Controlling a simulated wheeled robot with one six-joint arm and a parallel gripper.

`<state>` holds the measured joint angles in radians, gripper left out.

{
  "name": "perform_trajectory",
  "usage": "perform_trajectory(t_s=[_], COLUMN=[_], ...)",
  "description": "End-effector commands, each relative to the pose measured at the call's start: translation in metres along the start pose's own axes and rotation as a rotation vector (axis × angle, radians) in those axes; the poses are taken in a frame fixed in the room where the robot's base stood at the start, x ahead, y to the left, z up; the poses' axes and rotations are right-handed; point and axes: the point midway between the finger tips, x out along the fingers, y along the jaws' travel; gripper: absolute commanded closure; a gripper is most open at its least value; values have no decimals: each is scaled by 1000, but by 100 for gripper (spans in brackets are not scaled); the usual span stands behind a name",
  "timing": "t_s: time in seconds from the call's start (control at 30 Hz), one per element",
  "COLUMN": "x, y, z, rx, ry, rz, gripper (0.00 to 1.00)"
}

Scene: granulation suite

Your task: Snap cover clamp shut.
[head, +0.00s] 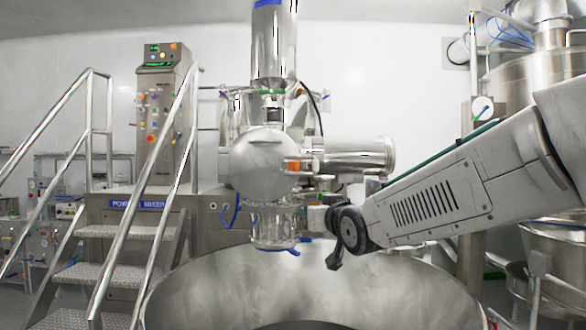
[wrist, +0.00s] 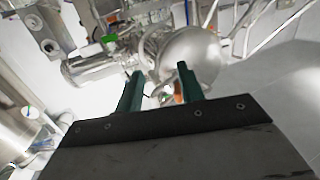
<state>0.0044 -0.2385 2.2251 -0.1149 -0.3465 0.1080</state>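The round steel cover (head: 258,165) closes the front of the machine's horizontal drum. It also shows as a shiny dome in the wrist view (wrist: 192,56). An orange part (head: 293,165), which looks like the clamp's grip, sits at the cover's right edge. It shows in the wrist view (wrist: 178,93) as a small orange patch, partly hidden by the right finger. Whether the clamp is open or shut I cannot tell. My gripper (wrist: 160,72) has its two green fingers apart, pointing toward the cover's edge. Nothing is clearly held between them. In the head view my arm largely hides it.
A large open steel bowl (head: 175,298) stands below the cover. Steps with handrails (head: 98,255) and a control panel (head: 158,105) stand at left. A horizontal steel cylinder (head: 360,153) lies right of the cover. Steel vessels (head: 530,72) crowd the right side.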

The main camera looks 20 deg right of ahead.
Motion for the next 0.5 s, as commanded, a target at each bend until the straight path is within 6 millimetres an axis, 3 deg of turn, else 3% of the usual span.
perform_trajectory(t_s=[0.03,0.1,0.2,0.5], x=[16,29,39,57], y=[-2,-6,-10,-15], z=[-15,-36,-57,-82], rx=[2,4,5,9], ry=[91,212,344,467], rz=[-12,-28,-49,-72], gripper=[62,62,62,62])
